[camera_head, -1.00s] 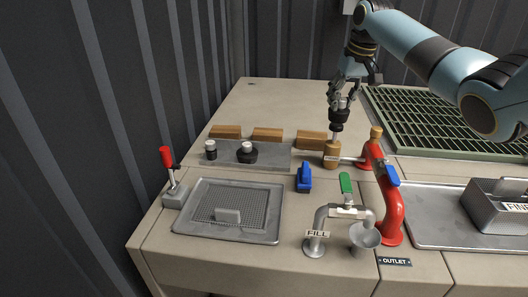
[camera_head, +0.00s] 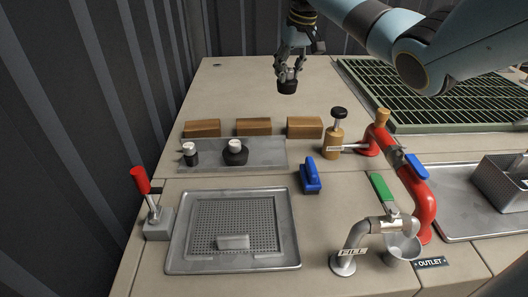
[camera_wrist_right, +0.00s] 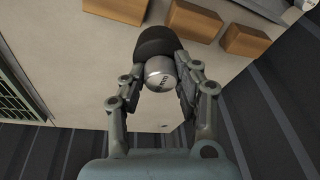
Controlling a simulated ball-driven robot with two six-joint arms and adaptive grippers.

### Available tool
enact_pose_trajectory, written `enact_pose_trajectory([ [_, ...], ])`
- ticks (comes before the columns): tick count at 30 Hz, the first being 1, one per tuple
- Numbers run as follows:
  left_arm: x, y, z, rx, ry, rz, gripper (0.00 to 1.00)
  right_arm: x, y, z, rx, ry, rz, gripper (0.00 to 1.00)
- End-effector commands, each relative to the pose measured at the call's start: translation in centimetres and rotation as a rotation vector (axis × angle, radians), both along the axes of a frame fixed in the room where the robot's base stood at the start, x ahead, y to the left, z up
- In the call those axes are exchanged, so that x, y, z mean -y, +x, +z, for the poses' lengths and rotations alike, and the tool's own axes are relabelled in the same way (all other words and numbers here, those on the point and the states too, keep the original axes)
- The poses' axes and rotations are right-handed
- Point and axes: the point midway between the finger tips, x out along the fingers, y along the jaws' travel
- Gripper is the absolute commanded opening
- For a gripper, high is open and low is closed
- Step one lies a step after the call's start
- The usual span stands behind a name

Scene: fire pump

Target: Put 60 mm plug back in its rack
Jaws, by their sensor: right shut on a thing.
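My right gripper (camera_head: 288,72) is shut on a black plug (camera_head: 287,88), which it holds in the air above the far part of the bench. In the right wrist view, the fingers of the gripper (camera_wrist_right: 160,82) close around the plug's silver knob (camera_wrist_right: 160,73). The knob has small dark lettering that I cannot read, and the wide black body (camera_wrist_right: 158,40) is beyond it. A grey rack plate (camera_head: 271,153) lies on the bench, nearer than the held plug. A small plug (camera_head: 190,154) and a wider plug (camera_head: 235,153) stand on it; its right end is bare. My left gripper is not in view.
Several wooden blocks (camera_head: 253,126) line the plate's back edge. A brass pump with a black knob (camera_head: 334,136) and red pipework (camera_head: 420,195) stand right of it. A blue brush-like object (camera_head: 310,176) lies in front. The far bench left of the green grate (camera_head: 430,95) is clear.

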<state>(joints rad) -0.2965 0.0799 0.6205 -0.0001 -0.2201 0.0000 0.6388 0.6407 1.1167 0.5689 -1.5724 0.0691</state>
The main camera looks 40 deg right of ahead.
Motion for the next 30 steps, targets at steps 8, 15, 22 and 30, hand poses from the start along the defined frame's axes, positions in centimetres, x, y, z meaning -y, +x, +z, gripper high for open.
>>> enact_pose_trajectory([
  [8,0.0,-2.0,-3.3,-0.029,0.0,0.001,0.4,0.0,0.0,-4.0,0.0,0.0,0.0,0.0],
  [15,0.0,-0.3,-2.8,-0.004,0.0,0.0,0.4,-2.2,-0.8,-5.7,-0.003,0.001,0.004,0.0],
  [22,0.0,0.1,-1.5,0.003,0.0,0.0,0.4,-7.7,-2.7,-9.0,-0.002,0.004,0.004,0.0],
  [30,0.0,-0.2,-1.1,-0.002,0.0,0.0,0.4,-10.9,-3.8,-11.2,0.001,0.0,0.001,0.0],
])
